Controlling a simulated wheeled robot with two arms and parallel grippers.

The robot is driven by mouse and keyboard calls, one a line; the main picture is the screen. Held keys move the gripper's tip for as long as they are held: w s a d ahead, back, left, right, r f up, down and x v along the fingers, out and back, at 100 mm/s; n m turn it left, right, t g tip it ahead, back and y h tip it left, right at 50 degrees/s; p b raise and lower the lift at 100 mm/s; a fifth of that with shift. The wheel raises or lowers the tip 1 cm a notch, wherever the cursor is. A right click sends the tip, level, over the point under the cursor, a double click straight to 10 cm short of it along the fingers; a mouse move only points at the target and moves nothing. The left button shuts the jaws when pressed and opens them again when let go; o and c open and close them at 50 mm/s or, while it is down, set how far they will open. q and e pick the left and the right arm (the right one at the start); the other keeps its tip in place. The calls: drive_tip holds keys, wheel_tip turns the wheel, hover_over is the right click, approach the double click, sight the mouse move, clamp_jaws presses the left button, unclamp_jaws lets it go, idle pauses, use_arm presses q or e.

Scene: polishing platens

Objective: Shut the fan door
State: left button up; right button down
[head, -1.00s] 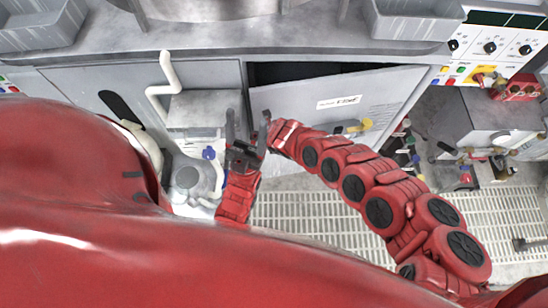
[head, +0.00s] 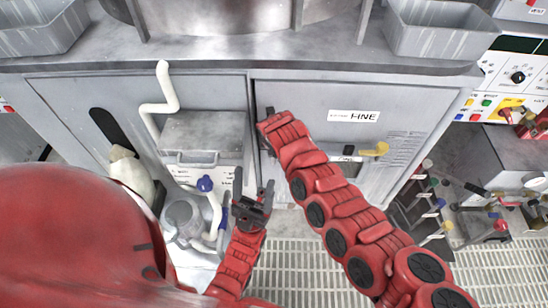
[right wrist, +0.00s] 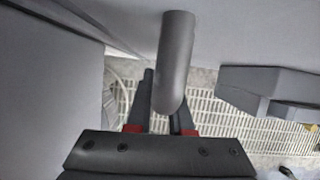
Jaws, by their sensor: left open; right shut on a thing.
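The fan door (head: 300,100) is the grey panel with a white label, below the grey top in the head view. It looks flush or nearly flush with its frame, and no dark gap shows along its top. My right arm reaches across it, and my right gripper is mostly hidden at the door's left edge. In the right wrist view, my right gripper (right wrist: 160,108) is shut on a rounded grey bar (right wrist: 177,60), which looks like the door's handle. My left gripper (head: 253,178) is open and empty, low and left of the door.
A bent white pipe (head: 163,100) and a grey box (head: 203,137) sit in the left bay. A yellow handle (head: 375,149) sticks out at the door's lower right. Grey bins (head: 440,40) stand on the top. Several coloured valves are at the right. The floor is white grating (head: 300,275).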

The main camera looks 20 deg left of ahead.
drive_tip(key=shift+w+a+r, duration=0.2)
drive_tip(key=shift+w+r, duration=0.1)
drive_tip(key=shift+w, duration=0.1)
drive_tip(key=c, duration=0.8)
unclamp_jaws()
drive_tip(key=shift+w+r, duration=0.1)
drive_tip(key=shift+r, duration=0.45)
drive_tip(key=s+p+v, duration=0.1)
drive_tip(key=v, duration=1.5)
drive_tip(key=shift+d+f, duration=0.15)
drive_tip(key=shift+f, duration=0.05)
drive_tip(key=shift+s, duration=0.15)
